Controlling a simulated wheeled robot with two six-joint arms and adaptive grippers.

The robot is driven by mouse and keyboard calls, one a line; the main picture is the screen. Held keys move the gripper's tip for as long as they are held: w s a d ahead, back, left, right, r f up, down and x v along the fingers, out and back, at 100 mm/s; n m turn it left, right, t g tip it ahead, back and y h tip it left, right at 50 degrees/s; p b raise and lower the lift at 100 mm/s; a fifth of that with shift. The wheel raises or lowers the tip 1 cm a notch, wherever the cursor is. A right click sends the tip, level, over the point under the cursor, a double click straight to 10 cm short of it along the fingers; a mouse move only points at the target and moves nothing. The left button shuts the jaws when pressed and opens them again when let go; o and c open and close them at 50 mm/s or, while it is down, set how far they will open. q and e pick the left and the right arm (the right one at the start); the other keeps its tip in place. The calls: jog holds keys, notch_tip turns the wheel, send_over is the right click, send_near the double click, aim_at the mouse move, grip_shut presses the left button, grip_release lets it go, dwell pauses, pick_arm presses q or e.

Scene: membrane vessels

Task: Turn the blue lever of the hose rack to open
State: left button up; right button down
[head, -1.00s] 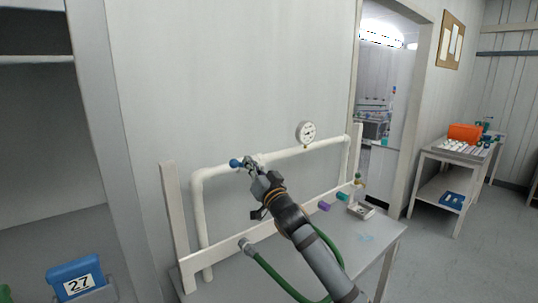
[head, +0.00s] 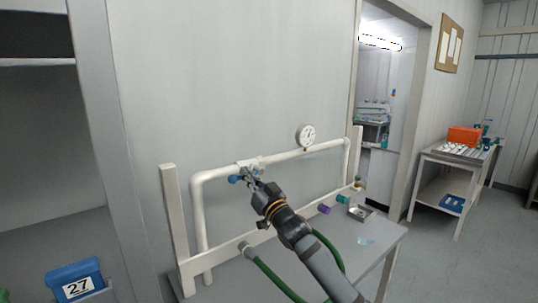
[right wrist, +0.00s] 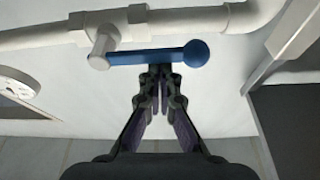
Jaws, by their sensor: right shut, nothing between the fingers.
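The blue lever (right wrist: 150,57) has a round knob at its free end and sits on a white valve (right wrist: 103,47) on the rack's pipe. In the right wrist view it lies nearly parallel to the pipe. In the head view its blue knob (head: 234,179) shows left of the valve; my gripper partly hides the rest. My right gripper (right wrist: 161,70) is shut and empty, its tips at the lever's edge between valve and knob. They look in contact or almost so. It also shows in the head view (head: 252,177). My left gripper is not in view.
The white pipe frame (head: 300,153) carries a round gauge (head: 306,135) right of the valve. A green hose (head: 275,278) hangs from the lower board. A doorway and a side table (head: 462,152) stand right.

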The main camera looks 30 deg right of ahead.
notch_tip(320, 180, up, 5)
jog(key=p, duration=0.5)
jog(key=f+b+v, duration=0.1)
jog(key=b+v, duration=0.9)
jog(key=b, duration=1.1)
jog(key=shift+d+b, duration=0.25)
jog(key=shift+b, duration=0.15)
